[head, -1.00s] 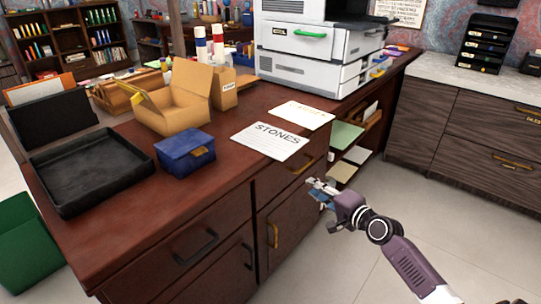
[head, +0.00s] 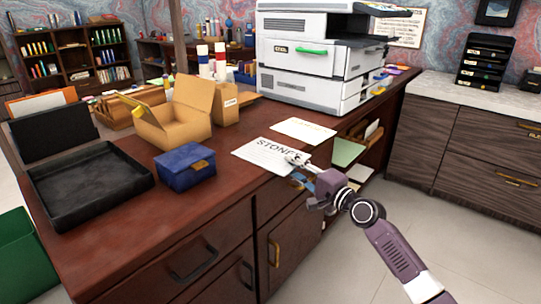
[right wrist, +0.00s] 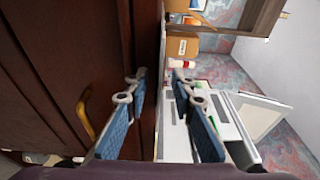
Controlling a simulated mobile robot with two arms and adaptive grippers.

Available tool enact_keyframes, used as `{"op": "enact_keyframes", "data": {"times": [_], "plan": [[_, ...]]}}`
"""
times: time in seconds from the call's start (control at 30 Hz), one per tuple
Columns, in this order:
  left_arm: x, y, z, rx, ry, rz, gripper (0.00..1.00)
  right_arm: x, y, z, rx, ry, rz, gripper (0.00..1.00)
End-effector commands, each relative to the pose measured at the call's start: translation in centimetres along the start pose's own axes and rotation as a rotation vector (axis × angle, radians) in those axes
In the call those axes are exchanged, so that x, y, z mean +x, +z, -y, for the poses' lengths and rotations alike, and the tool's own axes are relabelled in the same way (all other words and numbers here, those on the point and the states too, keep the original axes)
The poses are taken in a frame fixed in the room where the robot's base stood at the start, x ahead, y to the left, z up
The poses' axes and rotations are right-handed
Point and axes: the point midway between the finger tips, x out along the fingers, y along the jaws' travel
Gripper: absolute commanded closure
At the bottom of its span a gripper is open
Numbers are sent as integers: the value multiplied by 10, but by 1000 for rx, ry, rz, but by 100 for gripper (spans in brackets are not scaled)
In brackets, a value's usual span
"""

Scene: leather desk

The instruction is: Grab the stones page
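The stones page (head: 258,153) is a white sheet with the printed word STONES, lying flat on the dark red-brown desk near its front edge. My right gripper (head: 297,160) is at the page's right edge and covers the end of the word in the head view. I cannot tell whether it touches the page. In the right wrist view my right gripper (right wrist: 157,84) has its two blue fingers apart, with a gap between them and no sheet clearly seen there. My left gripper is not in view.
A blue box (head: 185,167), a black tray (head: 92,178) and an open cardboard box (head: 178,122) stand to the left. A printer (head: 315,55) stands behind. Open shelves (head: 350,150) are at the right end.

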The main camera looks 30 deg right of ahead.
Motion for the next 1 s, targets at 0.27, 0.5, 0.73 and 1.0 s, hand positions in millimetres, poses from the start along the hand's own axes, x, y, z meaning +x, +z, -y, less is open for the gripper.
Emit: {"op": "enact_keyframes", "data": {"times": [0.27,0.5,0.73,1.0], "plan": [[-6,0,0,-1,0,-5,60,11,0,-1,0,1,1,77],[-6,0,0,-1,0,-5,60,11,0,-1,0,1,1,90],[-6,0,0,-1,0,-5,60,11,0,-1,0,1,0,100],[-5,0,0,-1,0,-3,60,11,0,0,-1,1,0,100]]}}
